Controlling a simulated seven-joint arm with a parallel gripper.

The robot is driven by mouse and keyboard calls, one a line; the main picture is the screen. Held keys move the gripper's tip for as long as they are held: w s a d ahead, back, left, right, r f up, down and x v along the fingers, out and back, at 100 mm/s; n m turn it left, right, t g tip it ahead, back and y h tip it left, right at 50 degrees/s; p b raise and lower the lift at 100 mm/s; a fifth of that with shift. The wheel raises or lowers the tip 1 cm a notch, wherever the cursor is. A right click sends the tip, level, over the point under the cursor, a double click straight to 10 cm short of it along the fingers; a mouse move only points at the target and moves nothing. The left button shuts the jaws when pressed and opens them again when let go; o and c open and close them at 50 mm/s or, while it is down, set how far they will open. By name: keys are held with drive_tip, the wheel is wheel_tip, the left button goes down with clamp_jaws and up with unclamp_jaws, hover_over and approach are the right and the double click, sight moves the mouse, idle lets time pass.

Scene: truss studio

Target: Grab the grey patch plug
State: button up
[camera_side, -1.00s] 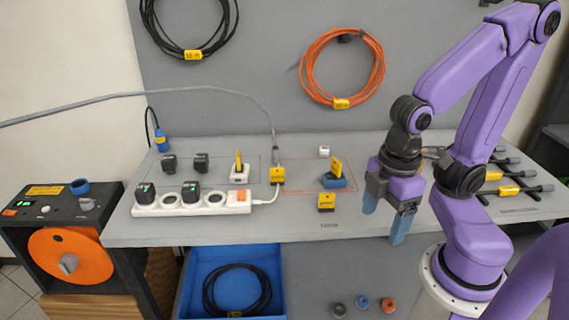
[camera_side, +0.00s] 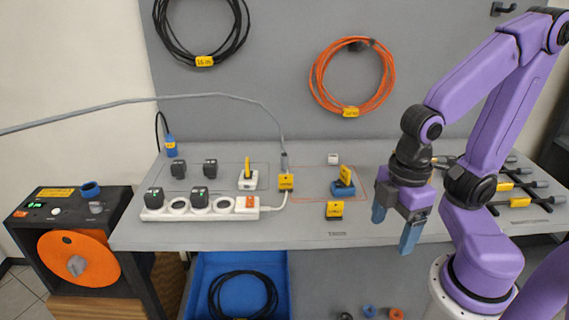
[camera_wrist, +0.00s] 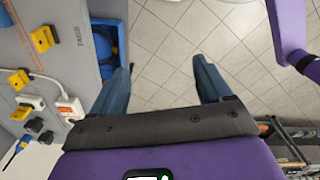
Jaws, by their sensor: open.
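A white power strip (camera_side: 180,214) with black adapters lies left of the plug. A blue block with a yellow tag (camera_side: 343,182) and a small yellow-tagged piece (camera_side: 334,209) sit between plug and gripper. A blue bin (camera_side: 198,290) is below the bench.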

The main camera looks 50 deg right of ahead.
drive_tip(key=c, duration=0.4)
